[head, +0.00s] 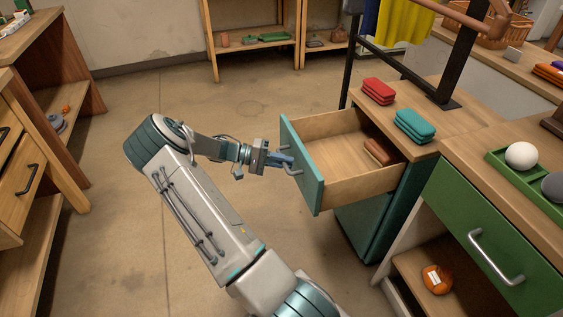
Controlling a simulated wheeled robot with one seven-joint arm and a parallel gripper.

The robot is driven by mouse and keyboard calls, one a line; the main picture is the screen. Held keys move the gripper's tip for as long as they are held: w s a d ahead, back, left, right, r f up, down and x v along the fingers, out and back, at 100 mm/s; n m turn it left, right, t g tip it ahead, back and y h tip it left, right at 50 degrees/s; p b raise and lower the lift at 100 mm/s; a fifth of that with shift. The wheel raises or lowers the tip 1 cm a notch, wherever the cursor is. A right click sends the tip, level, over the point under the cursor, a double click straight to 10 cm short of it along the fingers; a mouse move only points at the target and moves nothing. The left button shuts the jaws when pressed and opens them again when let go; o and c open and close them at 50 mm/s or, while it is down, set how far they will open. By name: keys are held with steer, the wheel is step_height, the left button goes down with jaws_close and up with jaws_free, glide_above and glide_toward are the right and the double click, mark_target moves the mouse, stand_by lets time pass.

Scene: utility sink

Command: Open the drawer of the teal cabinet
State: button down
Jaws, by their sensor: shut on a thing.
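The teal cabinet (365,228) stands right of centre in the head view. Its drawer (340,160) is pulled well out to the left, and its wooden inside shows. A brown stacked item (379,152) lies in the drawer near the cabinet end. The drawer's teal front (302,165) carries a grey metal handle (293,168). My gripper (288,162) is at that front, shut on the handle. The exact finger contact is small and partly hidden.
A red item (378,91) and a teal item (415,126) rest on the cabinet top. A green-drawer unit (490,245) stands at the right. A wooden drawer unit (25,165) stands at the left. The floor (110,220) left of my arm is clear.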

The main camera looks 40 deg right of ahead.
steer(key=shift+w, duration=0.15)
steer(key=c, duration=1.5)
jaws_free()
steer(key=shift+w, duration=0.1)
steer(key=shift+o, duration=0.2)
steer(key=v, duration=1.4)
steer(key=shift+p, duration=0.3)
steer(key=shift+r, duration=0.2)
